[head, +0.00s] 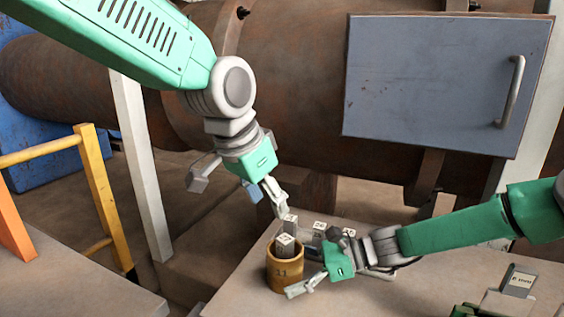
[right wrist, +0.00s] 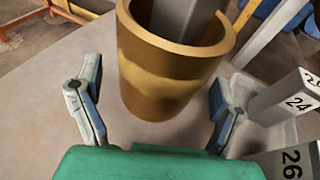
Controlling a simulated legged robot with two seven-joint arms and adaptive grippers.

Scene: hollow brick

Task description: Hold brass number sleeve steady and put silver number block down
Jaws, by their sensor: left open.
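The brass number sleeve (head: 284,272) stands upright on the table, marked with what looks like 11. A silver number block (head: 285,246) stands inside it and sticks out above the rim. In the right wrist view the sleeve (right wrist: 165,75) is just beyond my fingers, with the block (right wrist: 185,15) in its mouth. My right gripper (head: 312,272) is open, low beside the sleeve, its fingers spread on either side and apart from it.
Silver blocks marked 24 (right wrist: 298,100) and 26 (right wrist: 290,165) stand right of the sleeve, by a pale tray (right wrist: 250,90). A grey block-like item (head: 519,281) is at the table's right. A yellow rail (head: 97,180) stands left. A rusty pipe runs behind.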

